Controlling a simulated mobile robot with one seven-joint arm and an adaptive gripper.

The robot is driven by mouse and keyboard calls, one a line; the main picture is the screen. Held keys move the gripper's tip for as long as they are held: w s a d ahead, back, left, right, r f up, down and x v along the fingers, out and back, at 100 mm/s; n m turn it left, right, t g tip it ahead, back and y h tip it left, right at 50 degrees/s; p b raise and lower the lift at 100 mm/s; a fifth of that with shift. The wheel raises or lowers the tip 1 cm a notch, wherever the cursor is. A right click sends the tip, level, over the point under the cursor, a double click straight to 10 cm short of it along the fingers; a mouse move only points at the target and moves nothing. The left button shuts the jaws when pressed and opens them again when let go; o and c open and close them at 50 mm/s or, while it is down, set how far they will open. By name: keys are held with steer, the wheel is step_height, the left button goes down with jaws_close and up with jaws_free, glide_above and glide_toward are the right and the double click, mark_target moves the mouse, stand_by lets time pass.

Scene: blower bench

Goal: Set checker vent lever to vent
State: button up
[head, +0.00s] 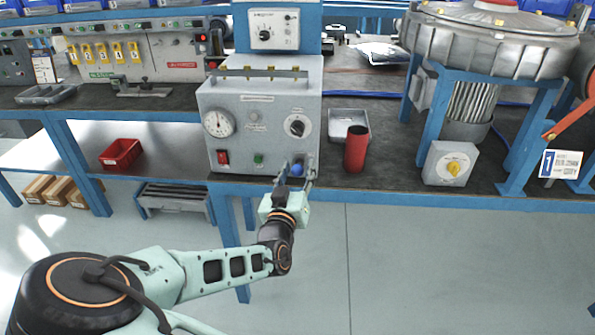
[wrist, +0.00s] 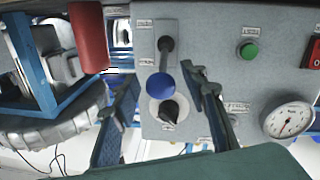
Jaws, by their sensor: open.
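The grey checker box (head: 240,122) stands at the bench's front edge. Its vent lever, with a blue ball (head: 297,170), is low on the right of the front face. In the wrist view, the dark lever arm (wrist: 166,52) runs from its plate to the blue ball (wrist: 163,86), towards the black dial knob (wrist: 170,110). The small labels beside it are unreadable. My gripper (head: 298,175) is at the lever. In the wrist view, my gripper (wrist: 162,80) is open, one finger each side of the ball, with gaps visible. Contact cannot be told.
A red cylinder (head: 355,149) stands close right of the box. A gauge (head: 218,123), red switch (head: 223,157) and green button (head: 258,159) are on the box face. A grey switch box (head: 450,164) and blower (head: 490,45) stand further right. The floor in front is open.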

jaws_close()
steer(key=shift+f+b, duration=0.15)
steer(key=shift+b, duration=0.2)
steer(key=f+t+b, duration=0.1)
steer(key=b, duration=0.2)
steer(key=shift+s+f, duration=0.1)
steer(key=shift+s, duration=0.05)
steer(key=shift+t, duration=0.9)
steer(key=shift+f+b, duration=2.35)
steer(key=shift+b, duration=1.15)
